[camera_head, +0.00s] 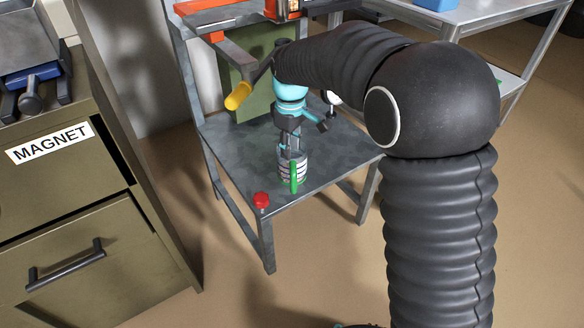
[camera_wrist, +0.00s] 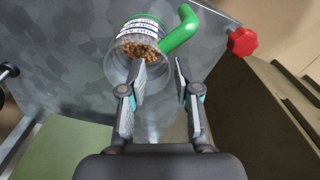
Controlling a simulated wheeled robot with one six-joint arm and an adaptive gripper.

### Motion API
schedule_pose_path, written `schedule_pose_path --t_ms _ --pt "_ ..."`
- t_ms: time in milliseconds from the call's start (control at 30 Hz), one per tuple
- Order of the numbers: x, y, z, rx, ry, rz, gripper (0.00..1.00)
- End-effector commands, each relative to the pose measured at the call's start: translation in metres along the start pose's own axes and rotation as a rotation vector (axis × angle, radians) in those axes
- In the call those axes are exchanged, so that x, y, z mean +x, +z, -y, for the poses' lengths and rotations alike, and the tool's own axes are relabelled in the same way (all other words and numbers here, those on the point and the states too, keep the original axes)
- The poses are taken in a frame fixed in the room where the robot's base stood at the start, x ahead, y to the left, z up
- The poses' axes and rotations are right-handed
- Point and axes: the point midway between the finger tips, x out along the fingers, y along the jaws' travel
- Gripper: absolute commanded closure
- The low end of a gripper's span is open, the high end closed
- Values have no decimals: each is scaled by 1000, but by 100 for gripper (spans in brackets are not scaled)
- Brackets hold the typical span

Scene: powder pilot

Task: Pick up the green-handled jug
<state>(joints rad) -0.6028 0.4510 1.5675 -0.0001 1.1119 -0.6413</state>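The jug (camera_head: 301,169) stands upright on a grey metal worktop, clear with white printed bands. Its green handle (camera_head: 294,178) faces my body camera. In the wrist view the jug (camera_wrist: 113,68) holds brown granules, and its green handle (camera_wrist: 181,30) extends to the right. My gripper (camera_head: 290,143) points down just above the jug. In the wrist view my gripper (camera_wrist: 161,72) is open, with a gap between its fingers. The left finger overlaps the jug's rim in the picture, and the handle lies beyond the gap. I cannot tell whether a finger touches the jug.
The worktop (camera_head: 335,150) has a red knob (camera_head: 261,200) at its front corner. A yellow-handled tool (camera_head: 238,96) is to the left of my wrist. A green panel (camera_head: 245,60) stands behind. A drawer cabinet labelled MAGNET (camera_head: 50,142) is at left.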

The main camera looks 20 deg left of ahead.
Motion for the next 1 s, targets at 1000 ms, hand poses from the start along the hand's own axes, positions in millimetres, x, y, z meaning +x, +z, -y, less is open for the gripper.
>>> schedule_pose_path --t_ms 1000 --pt "84 -10 4 -31 -7 9 68"
